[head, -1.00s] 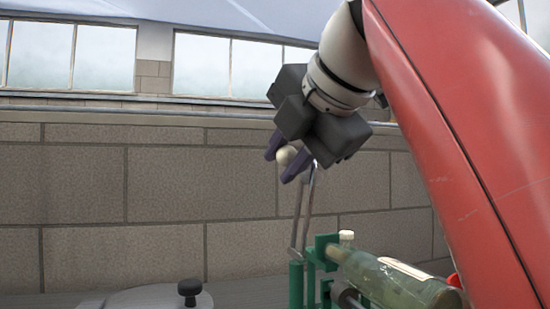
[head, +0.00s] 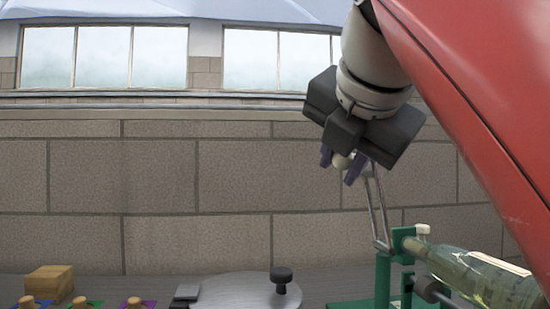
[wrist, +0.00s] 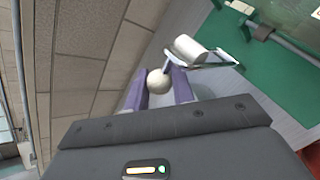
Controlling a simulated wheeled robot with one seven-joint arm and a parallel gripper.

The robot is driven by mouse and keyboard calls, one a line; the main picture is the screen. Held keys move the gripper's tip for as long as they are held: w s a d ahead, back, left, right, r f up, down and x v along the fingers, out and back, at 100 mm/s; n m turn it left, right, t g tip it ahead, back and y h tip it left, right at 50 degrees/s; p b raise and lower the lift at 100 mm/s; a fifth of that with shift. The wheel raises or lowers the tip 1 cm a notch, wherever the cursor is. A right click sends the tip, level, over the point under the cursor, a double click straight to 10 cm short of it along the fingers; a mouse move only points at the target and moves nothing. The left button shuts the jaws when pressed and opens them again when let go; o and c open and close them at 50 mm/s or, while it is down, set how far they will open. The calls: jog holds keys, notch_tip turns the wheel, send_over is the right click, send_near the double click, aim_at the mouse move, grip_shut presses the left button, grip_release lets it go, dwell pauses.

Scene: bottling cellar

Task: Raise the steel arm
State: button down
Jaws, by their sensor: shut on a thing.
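The steel arm (head: 376,208) is a pair of thin bright bars rising from a green stand (head: 384,280). It stands steep, its top leaning left. A pale round knob (head: 341,161) is at its upper end. My gripper (head: 341,168) is shut on this knob, with its dark purple fingers on either side. The wrist view shows the knob (wrist: 158,82) between the fingers, with part of the steel arm (wrist: 208,64) and a pale cylinder (wrist: 189,48) just beyond. A greenish bottle (head: 480,275) lies tilted beside the stand, its neck toward it.
A round grey lid with a black knob (head: 281,276) is on the bench left of the stand. Farther left are a wooden block (head: 49,282) and several small wooden pieces on coloured bases. A block wall (head: 160,185) stands behind. The air left of my gripper is clear.

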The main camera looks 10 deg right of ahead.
jog(key=shift+f, duration=0.2)
jog(key=c, duration=1.5)
grip_release()
jog(key=shift+a, duration=0.1)
jog(key=shift+r, duration=0.1)
jog(key=p+v, duration=0.1)
jog(key=v, duration=0.6)
jog(key=shift+s+r+p, duration=0.2)
jog(key=shift+s+p, duration=0.1)
jog(key=shift+p, duration=0.1)
